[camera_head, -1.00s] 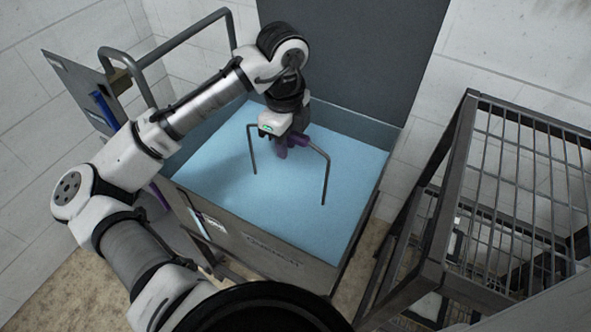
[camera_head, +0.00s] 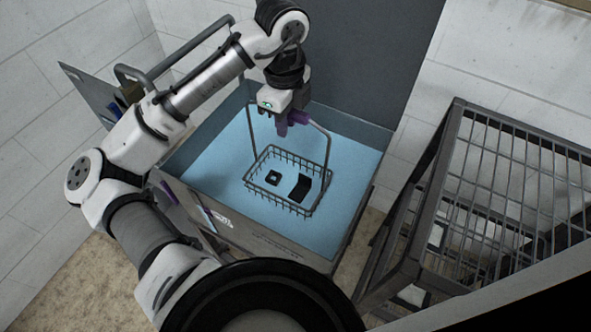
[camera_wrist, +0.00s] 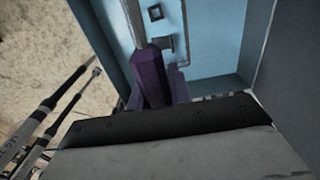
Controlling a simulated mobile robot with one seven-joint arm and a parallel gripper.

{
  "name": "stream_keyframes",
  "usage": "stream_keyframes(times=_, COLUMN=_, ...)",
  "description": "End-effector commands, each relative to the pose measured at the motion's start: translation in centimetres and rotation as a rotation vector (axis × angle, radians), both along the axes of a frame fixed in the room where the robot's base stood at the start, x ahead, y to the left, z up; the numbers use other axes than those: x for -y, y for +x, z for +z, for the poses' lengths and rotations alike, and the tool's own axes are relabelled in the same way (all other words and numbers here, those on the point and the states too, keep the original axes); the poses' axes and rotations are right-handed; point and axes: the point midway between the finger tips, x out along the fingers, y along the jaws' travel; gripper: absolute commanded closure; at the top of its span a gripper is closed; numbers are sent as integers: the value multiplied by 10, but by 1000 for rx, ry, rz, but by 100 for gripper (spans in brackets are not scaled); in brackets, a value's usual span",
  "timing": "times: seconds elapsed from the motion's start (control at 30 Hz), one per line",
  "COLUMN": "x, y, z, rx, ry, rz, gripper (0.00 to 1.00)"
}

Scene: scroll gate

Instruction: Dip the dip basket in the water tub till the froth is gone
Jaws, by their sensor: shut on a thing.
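The dip basket (camera_head: 262,166) is a dark wire basket with a tall bent handle. It holds two dark parts, a small square one (camera_head: 273,178) and a larger block (camera_head: 301,187). The water tub (camera_head: 283,246) is a grey metal tank of light blue water (camera_head: 222,178). My gripper (camera_head: 287,122) is shut on the purple grip of the basket's handle, above the tub. The basket shows level at or just above the water; I cannot tell if its bottom touches. I see no froth on the parts. The purple grip (camera_wrist: 152,78) also shows in the wrist view.
A dark wire rack (camera_head: 510,180) stands to the right of the tub. A grey pipe rail (camera_head: 190,40) and a panel (camera_head: 88,88) are at the tub's left. A dark panel (camera_head: 355,60) rises behind the tub.

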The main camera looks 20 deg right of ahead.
Motion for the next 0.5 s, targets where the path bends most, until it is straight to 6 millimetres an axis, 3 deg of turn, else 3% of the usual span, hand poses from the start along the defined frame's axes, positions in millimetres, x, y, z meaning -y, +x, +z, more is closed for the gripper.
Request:
stream_keyframes(times=0.03, x=0, y=0, z=10, rx=1, ry=-1, rz=0, gripper=100)
stream_keyframes(times=0.5, x=0, y=0, z=52, rx=1, ry=0, rz=1, gripper=100)
